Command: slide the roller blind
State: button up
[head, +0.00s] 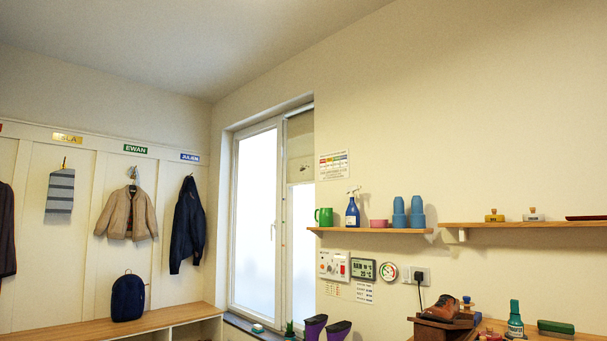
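The roller blind (300,145) is a beige panel at the top of the right-hand window pane. It is partly down, and the lower part of that pane is uncovered and bright. A small dark mark shows near its lower part. A thin vertical line with small coloured dots, possibly a cord (283,225), runs beside the window frame. The left-hand window pane (257,215) has no blind over it. My gripper is not in view.
A wall shelf (370,230) with a green mug, spray bottle and blue cups juts out right of the window. Purple boots (315,326) stand below the window's right side. A wooden bench (110,322) with a dark backpack (128,298) runs along the left wall.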

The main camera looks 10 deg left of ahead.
aim_at(301, 171)
jog(key=i+j+u, duration=0.7)
jog(key=i, duration=0.15)
jog(key=i+u, duration=0.35)
jog(key=i+j, duration=0.1)
jog(key=i, duration=1.75)
jog(key=j+u, duration=0.05)
jog(key=j, duration=0.05)
